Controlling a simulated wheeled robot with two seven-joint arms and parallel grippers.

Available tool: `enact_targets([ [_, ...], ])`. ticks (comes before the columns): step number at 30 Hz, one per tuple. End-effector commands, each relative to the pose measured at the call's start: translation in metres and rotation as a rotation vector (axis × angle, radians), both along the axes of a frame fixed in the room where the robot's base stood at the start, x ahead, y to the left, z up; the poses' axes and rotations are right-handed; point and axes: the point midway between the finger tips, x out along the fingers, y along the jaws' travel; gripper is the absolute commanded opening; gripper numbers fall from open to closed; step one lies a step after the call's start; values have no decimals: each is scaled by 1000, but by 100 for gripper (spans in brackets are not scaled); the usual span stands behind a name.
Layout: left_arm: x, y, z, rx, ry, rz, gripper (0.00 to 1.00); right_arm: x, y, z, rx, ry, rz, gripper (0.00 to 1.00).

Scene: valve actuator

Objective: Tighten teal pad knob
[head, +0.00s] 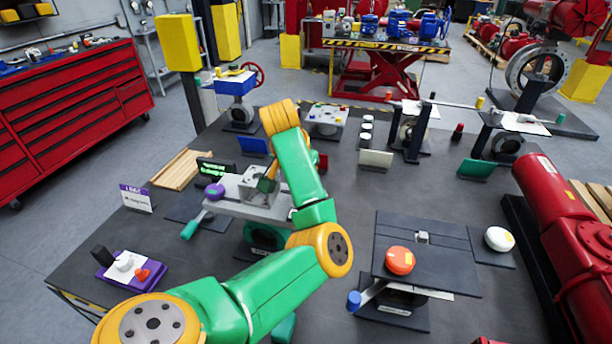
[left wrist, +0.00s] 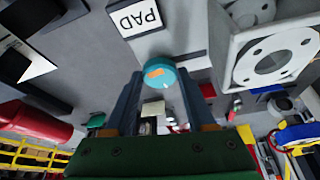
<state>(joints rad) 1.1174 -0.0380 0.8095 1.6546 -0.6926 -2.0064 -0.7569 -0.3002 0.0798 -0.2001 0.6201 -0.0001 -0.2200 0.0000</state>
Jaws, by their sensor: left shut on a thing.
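The teal pad knob (left wrist: 158,74) shows in the left wrist view as a round teal cap with an orange mark on it. My left gripper (left wrist: 161,84) has one finger on each side of it and is shut on it. A white label reading PAD (left wrist: 136,17) lies beside the knob, upside down in this view. In the head view my green and yellow left arm bends down to the grey valve mount (head: 258,190) in the middle left of the table. The knob and fingertips are mostly hidden there. My right gripper is not in view.
A grey bracket with a round hole (left wrist: 270,60) stands close beside the left gripper. A purple knob (head: 214,191) sits left of the mount. A stand with an orange knob (head: 400,260) is at the right, near a white knob (head: 499,239). A red cylinder (head: 560,210) borders the right.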

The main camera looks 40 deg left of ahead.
Motion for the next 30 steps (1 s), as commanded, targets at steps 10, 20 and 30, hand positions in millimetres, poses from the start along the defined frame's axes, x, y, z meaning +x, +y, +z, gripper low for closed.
enact_targets([
  [10, 0, 2, 2, 3, -4, -151, 0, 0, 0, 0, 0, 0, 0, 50],
  [20, 0, 3, 1, 3, -1, -186, 0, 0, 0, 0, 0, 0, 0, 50],
  [30, 0, 2, 1, 2, -1, -187, 66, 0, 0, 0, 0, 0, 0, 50],
])
